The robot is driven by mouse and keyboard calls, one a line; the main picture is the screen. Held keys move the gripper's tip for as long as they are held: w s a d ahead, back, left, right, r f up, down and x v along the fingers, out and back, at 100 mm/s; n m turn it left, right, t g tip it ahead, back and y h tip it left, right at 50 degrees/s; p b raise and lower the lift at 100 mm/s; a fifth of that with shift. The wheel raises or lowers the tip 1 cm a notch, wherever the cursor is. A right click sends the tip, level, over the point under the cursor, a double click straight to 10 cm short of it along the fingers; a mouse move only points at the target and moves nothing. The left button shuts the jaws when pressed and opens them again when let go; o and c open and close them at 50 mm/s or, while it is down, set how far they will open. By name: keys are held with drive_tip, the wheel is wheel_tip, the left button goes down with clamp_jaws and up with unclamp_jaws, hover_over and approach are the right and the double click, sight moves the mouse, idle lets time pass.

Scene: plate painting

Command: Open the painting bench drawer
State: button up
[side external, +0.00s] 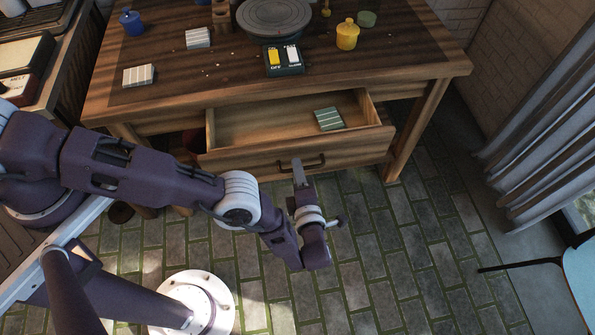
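The wooden painting bench (200,85) stands at the back of the side external view. Its drawer (250,160) is pulled out, and I can see into it. A small green striped tile (328,118) lies inside the drawer toward the right. The dark bar handle (315,163) is on the drawer's front face. My gripper (298,166) is at the left part of the handle, with a grey finger in front of the drawer face. I cannot tell whether it touches or grips the handle. The gap between the fingers is not clear.
A blue-topped chair or table (580,275) stands at right. The brick floor before the drawer's right side is clear.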

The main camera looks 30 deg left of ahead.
drive_tip(key=v, duration=0.7)
drive_tip(key=shift+d, duration=0.1)
wheel_tip(320, 180, up, 14)
drive_tip(key=w+a+f+g+h, duration=0.1)
drive_tip(key=w+a+g+h, duration=0.4)
drive_tip(key=g+h, duration=0.4)
drive_tip(key=x, duration=0.4)
drive_tip(key=d+x, duration=0.1)
drive_tip(key=x, duration=0.3)
drive_tip(key=d+x, duration=0.1)
drive_tip(key=x, duration=0.3)
drive_tip(key=shift+s+d+f, duration=0.2)
clamp_jaws()
